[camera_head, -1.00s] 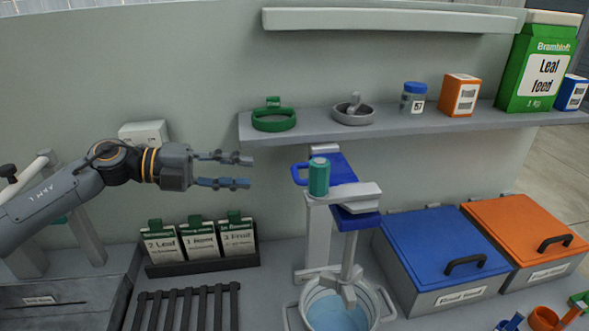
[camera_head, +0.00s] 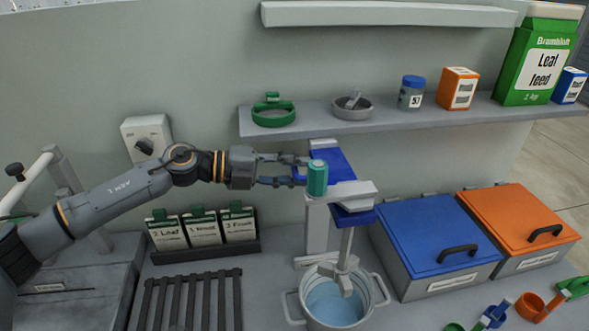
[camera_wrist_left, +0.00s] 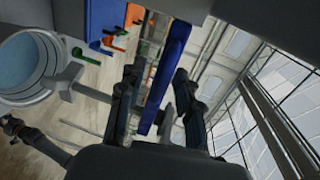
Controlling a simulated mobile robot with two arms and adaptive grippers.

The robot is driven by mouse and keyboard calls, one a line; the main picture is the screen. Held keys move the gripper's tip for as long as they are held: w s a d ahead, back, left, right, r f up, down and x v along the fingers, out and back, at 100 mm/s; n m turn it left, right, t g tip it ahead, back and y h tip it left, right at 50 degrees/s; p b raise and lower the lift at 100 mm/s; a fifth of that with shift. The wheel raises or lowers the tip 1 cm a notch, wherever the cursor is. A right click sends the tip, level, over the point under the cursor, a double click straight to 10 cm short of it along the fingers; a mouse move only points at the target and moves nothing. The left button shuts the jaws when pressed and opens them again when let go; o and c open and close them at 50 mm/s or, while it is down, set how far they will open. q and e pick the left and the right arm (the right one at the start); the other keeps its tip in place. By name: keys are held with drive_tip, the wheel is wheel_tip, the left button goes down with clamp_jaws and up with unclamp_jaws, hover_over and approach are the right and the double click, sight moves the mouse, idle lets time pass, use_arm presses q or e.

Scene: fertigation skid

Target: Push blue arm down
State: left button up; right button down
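The blue arm (camera_head: 337,163) sits on top of the grey mixer stand, above the bucket (camera_head: 335,306), with a teal cylinder (camera_head: 317,181) at its left front. My left gripper (camera_head: 297,171) is at the left end of the blue arm, beside the teal cylinder, and hides the blue loop there. In the left wrist view, a long blue bar (camera_wrist_left: 166,75) runs between the two fingers of the gripper (camera_wrist_left: 160,78). The fingers stand apart, with gaps visible beside the bar.
A grey shelf (camera_head: 390,124) with a green ring and several containers hangs above the stand. Blue (camera_head: 430,228) and orange (camera_head: 515,222) lidded bins stand to the right. A card rack (camera_head: 205,251) and a slatted rack (camera_head: 190,300) lie below my left arm.

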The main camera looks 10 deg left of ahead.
use_arm(q)
clamp_jaws()
wheel_tip(320, 180, down, 18)
drive_tip(key=b, duration=0.9)
drive_tip(key=shift+r+b, duration=0.15)
drive_tip(key=shift+b, duration=0.2)
drive_tip(key=shift+o, duration=0.6)
unclamp_jaws()
drive_tip(key=shift+a, duration=0.25)
drive_tip(key=shift+r, duration=0.1)
